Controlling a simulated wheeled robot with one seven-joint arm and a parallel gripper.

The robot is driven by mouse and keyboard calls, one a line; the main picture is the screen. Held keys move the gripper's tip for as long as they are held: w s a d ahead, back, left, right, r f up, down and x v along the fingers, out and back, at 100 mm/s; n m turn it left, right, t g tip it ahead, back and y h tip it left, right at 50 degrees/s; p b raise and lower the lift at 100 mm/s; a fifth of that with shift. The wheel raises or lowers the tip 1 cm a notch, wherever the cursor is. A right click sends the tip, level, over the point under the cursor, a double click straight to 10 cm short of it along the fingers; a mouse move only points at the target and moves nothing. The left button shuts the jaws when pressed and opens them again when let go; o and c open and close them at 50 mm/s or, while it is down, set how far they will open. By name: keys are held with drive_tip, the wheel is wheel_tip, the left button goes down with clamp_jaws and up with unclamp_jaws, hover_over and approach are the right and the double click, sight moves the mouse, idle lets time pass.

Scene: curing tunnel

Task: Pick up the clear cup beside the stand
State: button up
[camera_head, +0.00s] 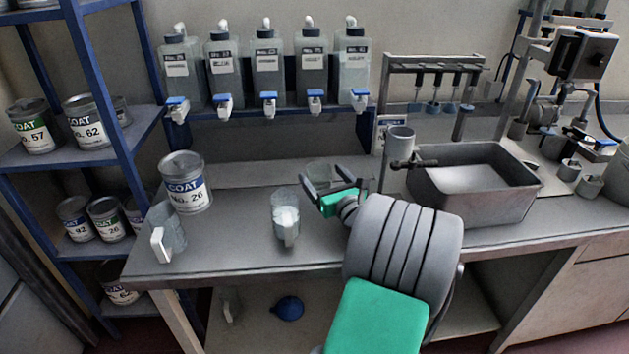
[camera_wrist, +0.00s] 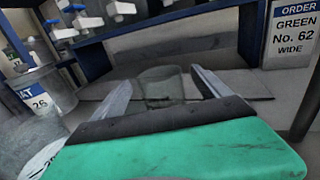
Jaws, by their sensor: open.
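A clear, empty-looking cup (camera_head: 317,174) stands on the bench, just beyond my gripper (camera_head: 329,177) and left of a stand holding a grey metal cup (camera_head: 399,140). The same clear cup shows in the wrist view (camera_wrist: 161,84), between and ahead of the open fingers (camera_wrist: 160,79). My gripper is open and holds nothing. In the head view its fingers partly hide the cup's lower part.
A clear jug with white contents (camera_head: 286,224) stands left of my gripper. A COAT No. 26 can (camera_head: 185,183) and another jug (camera_head: 166,238) are farther left. A grey basin (camera_head: 470,190) is right. An order card (camera_wrist: 292,33) hangs at right.

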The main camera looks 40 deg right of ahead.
sight(314, 166)
drive_tip(key=x, duration=0.5)
drive_tip(key=shift+w+f, duration=0.15)
drive_tip(key=shift+f, duration=0.05)
drive_tip(key=shift+c, duration=0.5)
drive_tip(key=c, duration=1.3)
